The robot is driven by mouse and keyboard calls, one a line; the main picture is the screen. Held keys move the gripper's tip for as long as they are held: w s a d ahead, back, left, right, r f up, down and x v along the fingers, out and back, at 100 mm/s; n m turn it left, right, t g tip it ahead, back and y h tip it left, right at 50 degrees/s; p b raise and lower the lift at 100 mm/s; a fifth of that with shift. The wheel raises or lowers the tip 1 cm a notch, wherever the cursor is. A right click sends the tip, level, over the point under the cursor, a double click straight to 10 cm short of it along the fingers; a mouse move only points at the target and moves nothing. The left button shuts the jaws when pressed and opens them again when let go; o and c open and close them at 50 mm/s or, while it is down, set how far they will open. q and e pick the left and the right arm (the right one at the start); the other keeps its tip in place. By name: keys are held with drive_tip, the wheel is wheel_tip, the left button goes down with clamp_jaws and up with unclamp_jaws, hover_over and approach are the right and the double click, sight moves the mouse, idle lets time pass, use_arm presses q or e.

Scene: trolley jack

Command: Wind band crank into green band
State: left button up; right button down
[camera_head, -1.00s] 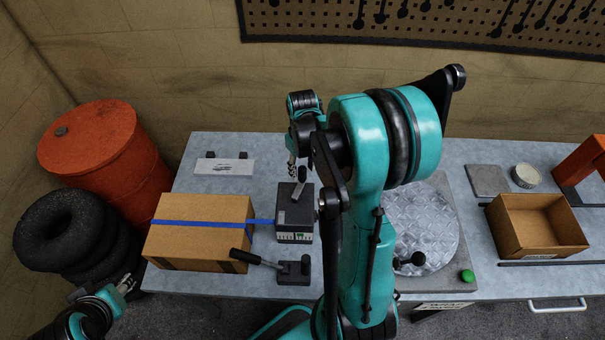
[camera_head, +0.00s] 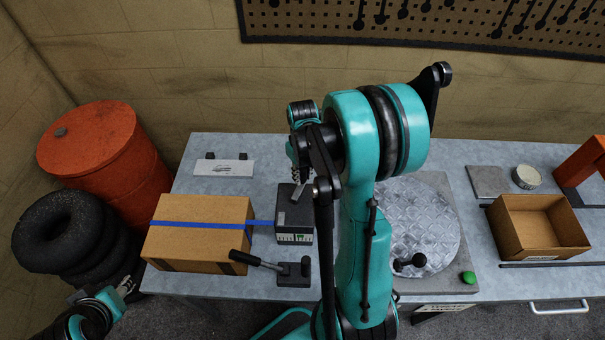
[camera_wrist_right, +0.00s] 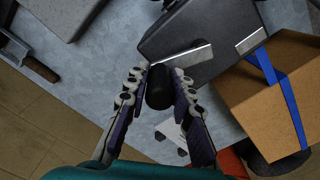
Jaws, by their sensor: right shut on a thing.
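The dark band tensioner box (camera_head: 288,219) stands on the bench, with a light scale with green marks (camera_head: 294,239) on its front. Its metal crank arm (camera_head: 298,195) lies across the top and shows larger in the right wrist view (camera_wrist_right: 189,55). My right gripper (camera_head: 298,178) is above the box. In the wrist view its fingers (camera_wrist_right: 159,92) are shut on the black crank knob (camera_wrist_right: 158,88). A blue band (camera_head: 205,223) runs from the box around a carton (camera_head: 190,250). My left gripper (camera_head: 127,286) is low at the left, small and empty; its opening is unclear.
A black lever on a base (camera_head: 293,272) sits just in front of the box. A round metal plate (camera_head: 425,225) with a black knob and a green button (camera_head: 468,277) lie right of my arm. An open box (camera_head: 540,228) stands farther right. An orange drum (camera_head: 100,150) and tyres stand left.

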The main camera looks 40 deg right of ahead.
drive_tip(key=shift+s, duration=0.1)
drive_tip(key=s+m, duration=0.1)
drive_tip(key=m, duration=0.1)
drive_tip(key=s+m+b, duration=0.1)
drive_tip(key=m, duration=0.1)
drive_tip(key=shift+d, duration=0.4)
drive_tip(key=shift+s+m+b, duration=0.2)
drive_tip(key=shift+s+m, duration=0.25)
drive_tip(key=shift+m, duration=0.45)
drive_tip(key=shift+s+m+b, duration=0.2)
drive_tip(key=shift+s+m, duration=0.2)
drive_tip(key=shift+m, duration=0.5)
drive_tip(key=c, duration=1.3)
unclamp_jaws()
